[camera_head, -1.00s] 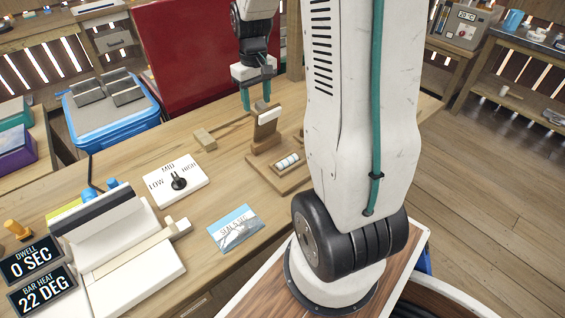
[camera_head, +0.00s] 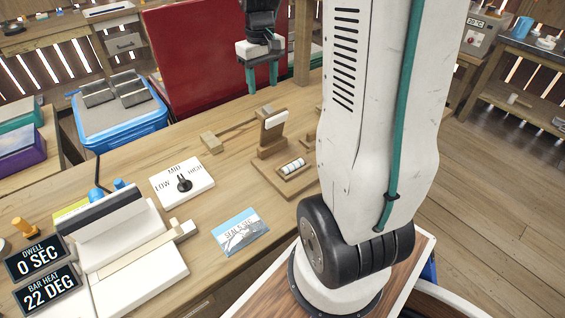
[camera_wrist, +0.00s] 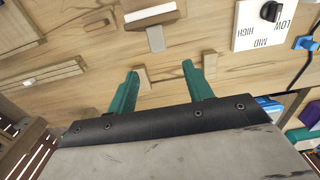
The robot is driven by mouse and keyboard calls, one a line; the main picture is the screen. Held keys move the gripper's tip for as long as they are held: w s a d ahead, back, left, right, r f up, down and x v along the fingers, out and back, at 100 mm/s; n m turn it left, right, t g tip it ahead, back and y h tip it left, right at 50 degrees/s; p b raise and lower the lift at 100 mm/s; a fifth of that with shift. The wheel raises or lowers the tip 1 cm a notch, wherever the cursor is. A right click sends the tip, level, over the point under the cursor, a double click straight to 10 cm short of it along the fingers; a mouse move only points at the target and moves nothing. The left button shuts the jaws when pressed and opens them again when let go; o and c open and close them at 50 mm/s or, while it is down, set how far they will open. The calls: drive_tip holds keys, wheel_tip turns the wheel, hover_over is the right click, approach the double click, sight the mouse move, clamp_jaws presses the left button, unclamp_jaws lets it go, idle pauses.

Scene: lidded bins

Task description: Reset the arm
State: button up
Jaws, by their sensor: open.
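My gripper (camera_head: 262,76) is open and empty, in the air above the far side of the wooden table in the head view. The stand's base holds a small white ribbed roller (camera_head: 293,166). My gripper is clear of the stand and touches nothing that I can see.
A dial box (camera_head: 182,180) marked LOW, MID, HIGH, a picture card (camera_head: 240,232) and a white sealer (camera_head: 135,265) with displays reading 0 SEC and 22 DEG lie on the table. A blue-rimmed tray (camera_head: 158,118) and a red panel (camera_head: 195,60) stand behind.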

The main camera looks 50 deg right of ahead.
idle(0.3)
drive_tip(key=s+a+r+n, duration=0.1)
drive_tip(key=s+a+r, duration=0.2)
drive_tip(key=s+a, duration=0.7)
drive_tip(key=s+a+r+n+t, duration=0.1)
drive_tip(key=s+a+r, duration=0.3)
drive_tip(key=s+a, duration=0.7)
drive_tip(key=shift+a, duration=0.15)
idle(0.6)
